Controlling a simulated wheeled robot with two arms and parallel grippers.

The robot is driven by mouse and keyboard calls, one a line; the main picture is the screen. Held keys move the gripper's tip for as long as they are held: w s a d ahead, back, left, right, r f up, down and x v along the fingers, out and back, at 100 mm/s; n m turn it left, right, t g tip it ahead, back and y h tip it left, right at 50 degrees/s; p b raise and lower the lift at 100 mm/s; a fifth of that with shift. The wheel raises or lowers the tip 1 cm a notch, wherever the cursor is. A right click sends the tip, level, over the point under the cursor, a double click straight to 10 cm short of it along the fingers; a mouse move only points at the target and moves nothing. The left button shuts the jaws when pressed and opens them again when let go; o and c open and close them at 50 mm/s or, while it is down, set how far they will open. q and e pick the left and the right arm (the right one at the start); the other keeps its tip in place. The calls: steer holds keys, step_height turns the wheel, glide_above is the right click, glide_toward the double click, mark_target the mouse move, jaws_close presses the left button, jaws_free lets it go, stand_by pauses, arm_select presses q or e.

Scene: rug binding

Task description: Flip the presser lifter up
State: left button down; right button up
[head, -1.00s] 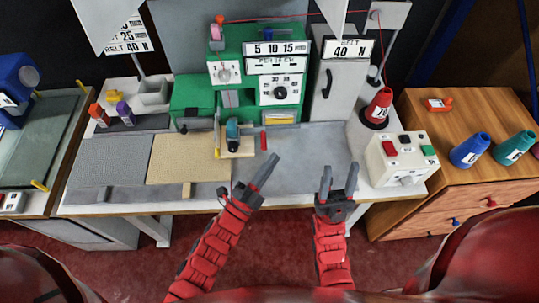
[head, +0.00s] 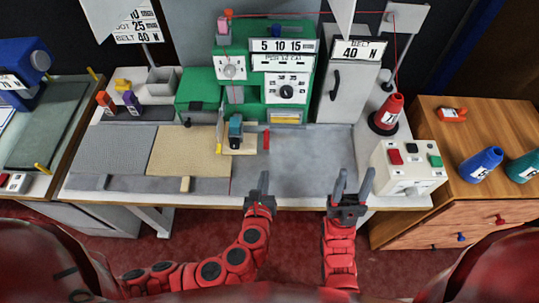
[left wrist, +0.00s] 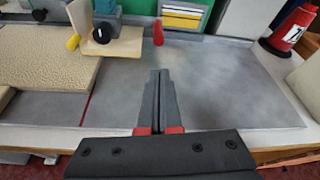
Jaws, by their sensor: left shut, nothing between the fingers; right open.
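The green sewing machine (head: 250,98) stands at the back of the grey worktable. A small red lever (head: 266,139), which looks like the presser lifter, stands upright at its front, right of the presser block (head: 235,131). In the left wrist view the red lever (left wrist: 158,33) is ahead of the fingers, with a gap between. My left gripper (head: 263,180) is shut and empty at the table's front edge, below the lever; its fingers are together in the left wrist view (left wrist: 160,80). My right gripper (head: 354,178) is open and empty at the front edge, further right.
A beige rug piece (head: 190,151) lies left of the presser block. A red thread cone (head: 387,114) and a white button box (head: 408,167) stand at the right. The grey tabletop (head: 310,160) between the lever and the box is clear.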

mark_target(268, 146)
arm_select(q)
steer(key=shift+r, duration=0.1)
stand_by(0.3)
steer(key=shift+w, duration=0.35)
steer(key=p+x, duration=0.3)
steer(key=x, duration=0.6)
steer(key=shift+w, duration=0.15)
step_height(268, 146, up, 3)
steer(key=shift+d+f+p, duration=0.1)
steer(key=shift+p, duration=1.15)
